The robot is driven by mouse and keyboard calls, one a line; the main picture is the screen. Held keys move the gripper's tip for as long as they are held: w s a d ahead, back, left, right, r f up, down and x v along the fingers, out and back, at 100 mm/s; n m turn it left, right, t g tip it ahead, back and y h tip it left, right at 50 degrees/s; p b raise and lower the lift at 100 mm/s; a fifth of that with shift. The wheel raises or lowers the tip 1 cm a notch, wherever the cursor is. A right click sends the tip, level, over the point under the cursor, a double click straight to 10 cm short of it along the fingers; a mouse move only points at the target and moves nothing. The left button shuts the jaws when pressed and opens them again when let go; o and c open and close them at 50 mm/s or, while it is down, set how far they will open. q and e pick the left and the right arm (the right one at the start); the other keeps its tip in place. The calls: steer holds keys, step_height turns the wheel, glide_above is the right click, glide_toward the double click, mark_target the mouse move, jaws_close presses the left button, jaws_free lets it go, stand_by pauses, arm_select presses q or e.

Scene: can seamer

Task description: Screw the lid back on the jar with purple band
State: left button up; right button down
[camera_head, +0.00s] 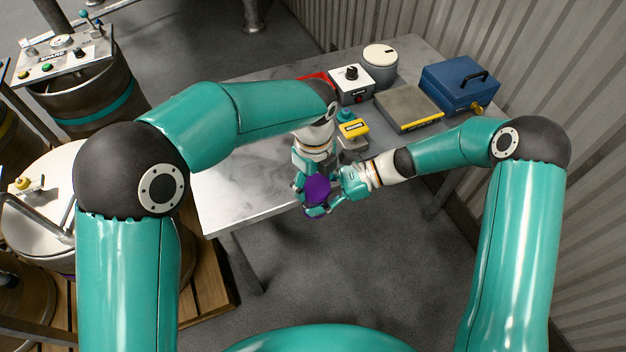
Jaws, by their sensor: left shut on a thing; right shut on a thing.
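A rounded purple piece (317,189) is held in the air just past the table's front edge, between my two grippers. It looks like part of the jar with the purple band. Fingers hide much of it, and I cannot tell jar from lid here. My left gripper (306,192) reaches down from above and is shut, with its fingers around the purple piece. My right gripper (338,194) comes in from the right and is shut at the piece's right side. Which part each gripper holds is too small to tell.
The grey metal table (245,187) has a bare left part. Toward its back and right stand a white box with a black knob (351,83), a grey canister (380,63), a flat grey plate device (408,107), a blue case (460,84) and a yellow-topped item (353,129). Drums stand left.

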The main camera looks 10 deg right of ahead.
arm_select(q)
steer(key=m, duration=0.6)
steer(key=shift+m, duration=0.4)
steer(key=m, duration=0.5)
steer(key=shift+d+m, duration=0.1)
steer(key=shift+m, duration=0.3)
steer(key=o, duration=0.8)
steer(key=shift+c, duration=0.2)
steer(key=shift+r, duration=2.25)
steer(key=shift+c, duration=0.4)
